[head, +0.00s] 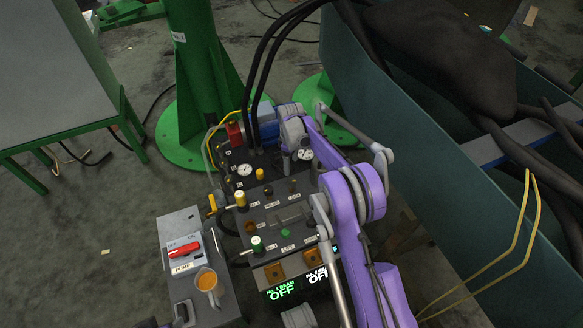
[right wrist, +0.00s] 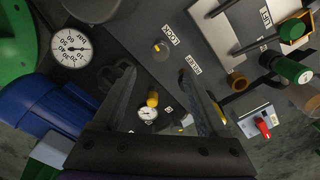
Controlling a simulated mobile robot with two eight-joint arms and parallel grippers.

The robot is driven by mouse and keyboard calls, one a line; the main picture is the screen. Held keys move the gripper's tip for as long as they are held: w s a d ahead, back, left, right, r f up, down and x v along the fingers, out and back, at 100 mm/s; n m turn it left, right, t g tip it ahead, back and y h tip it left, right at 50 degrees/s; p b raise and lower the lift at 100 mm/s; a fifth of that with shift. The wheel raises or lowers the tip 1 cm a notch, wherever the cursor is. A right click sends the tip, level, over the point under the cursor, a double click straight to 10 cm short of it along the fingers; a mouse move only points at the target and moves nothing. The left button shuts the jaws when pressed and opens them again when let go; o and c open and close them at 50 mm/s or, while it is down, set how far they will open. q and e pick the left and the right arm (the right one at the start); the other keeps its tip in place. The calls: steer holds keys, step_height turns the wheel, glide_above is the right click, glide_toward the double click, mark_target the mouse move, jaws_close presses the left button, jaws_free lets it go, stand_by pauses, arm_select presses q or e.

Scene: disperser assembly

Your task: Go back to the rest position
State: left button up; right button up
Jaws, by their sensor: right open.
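My right gripper (head: 293,158) hangs over the back part of a dark control panel (head: 262,215) in the head view, at the end of my purple arm. In the right wrist view its two fingers stand apart with nothing between them, so the right gripper (right wrist: 157,76) is open and empty. Beyond the fingers are the panel face, a yellow knob (right wrist: 152,99) and a small gauge (right wrist: 148,113). I cannot tell how high the fingers are above the panel.
A pump box with a red switch (head: 184,250) and an orange-filled cup (head: 207,281) stands left of the panel. Green-topped and yellow-topped knobs rise from the panel. A green post (head: 197,70) stands behind; a teal trough wall (head: 440,150) is at right.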

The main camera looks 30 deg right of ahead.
steer(key=shift+r, duration=0.2)
stand_by(0.4)
steer(key=s+a+r+m+t, duration=0.15)
steer(key=s+a+r, duration=0.25)
steer(key=s+r, duration=0.4)
steer(key=s+a+r+m+t, duration=0.1)
steer(key=s+a+r+m, duration=0.25)
steer(key=s+r, duration=0.4)
steer(key=s+a+f+m+t, duration=0.1)
steer(key=s+a+m, duration=0.1)
steer(key=s, duration=0.9)
steer(key=s+a+f+m+t, duration=0.1)
steer(key=s+a, duration=0.1)
steer(key=s, duration=0.9)
arm_select(q)
step_height(320, 180, up, 25)
steer(key=w+t+p, duration=0.1)
steer(key=p, duration=2.1)
steer(key=shift+w+r, duration=0.15)
arm_select(e)
step_height(320, 180, up, 25)
steer(key=shift+w+a+r+t, duration=0.15)
steer(key=shift+w+t, duration=0.25)
steer(key=shift+t, duration=0.05)
